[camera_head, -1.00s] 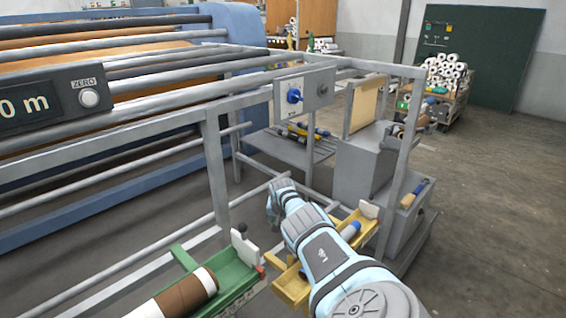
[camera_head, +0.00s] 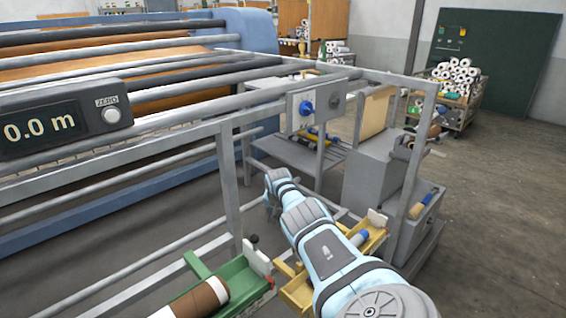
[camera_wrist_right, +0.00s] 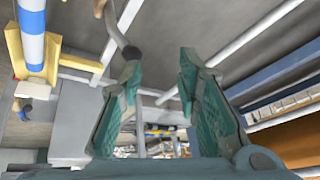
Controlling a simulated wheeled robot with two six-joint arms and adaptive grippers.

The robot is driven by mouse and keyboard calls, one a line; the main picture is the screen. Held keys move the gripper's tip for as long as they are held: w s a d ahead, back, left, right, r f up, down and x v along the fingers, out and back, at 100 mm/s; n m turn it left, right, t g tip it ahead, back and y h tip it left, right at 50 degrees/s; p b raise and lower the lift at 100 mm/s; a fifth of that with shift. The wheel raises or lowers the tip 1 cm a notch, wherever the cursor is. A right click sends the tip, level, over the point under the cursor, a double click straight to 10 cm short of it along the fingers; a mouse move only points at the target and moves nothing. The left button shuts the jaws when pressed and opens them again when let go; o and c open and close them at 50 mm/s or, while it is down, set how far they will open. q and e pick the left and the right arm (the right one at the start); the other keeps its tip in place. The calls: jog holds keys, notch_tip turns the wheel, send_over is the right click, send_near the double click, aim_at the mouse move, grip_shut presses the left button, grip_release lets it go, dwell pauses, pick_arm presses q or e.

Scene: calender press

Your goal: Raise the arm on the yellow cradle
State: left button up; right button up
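The yellow cradle (camera_head: 296,292) stands at lower centre in the head view, partly hidden behind my right arm. A blue-and-white roll (camera_head: 358,238) lies in it, and a white plate (camera_head: 377,219) stands at its far end. In the right wrist view the yellow cradle (camera_wrist_right: 50,64) and roll (camera_wrist_right: 32,45) are at upper left. A thin bar with a dark round tip (camera_wrist_right: 131,52) reaches down near the left finger; I cannot tell whether they touch. My right gripper (camera_wrist_right: 160,65) is open, with no object gripped; it is mostly hidden in the head view (camera_head: 270,207). My left gripper is out of view.
A green cradle (camera_head: 238,278) with a brown-and-white roll (camera_head: 200,300) is just left of the yellow one. Grey frame posts (camera_head: 229,180) and rails stand close around my right arm. A display (camera_head: 60,122) reads 0.0 m. Open floor lies at right.

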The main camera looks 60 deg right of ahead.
jog(key=w+a+r+p, duration=0.1)
jog(key=w+a+r, duration=0.1)
jog(key=r, duration=0.6)
jog(key=shift+w+p, duration=0.3)
jog(key=shift+w, duration=0.55)
jog(key=v, duration=1.1)
jog(key=shift+a+r, duration=0.2)
jog(key=shift+r, duration=0.15)
jog(key=shift+s+f, duration=0.1)
jog(key=shift+s, duration=0.05)
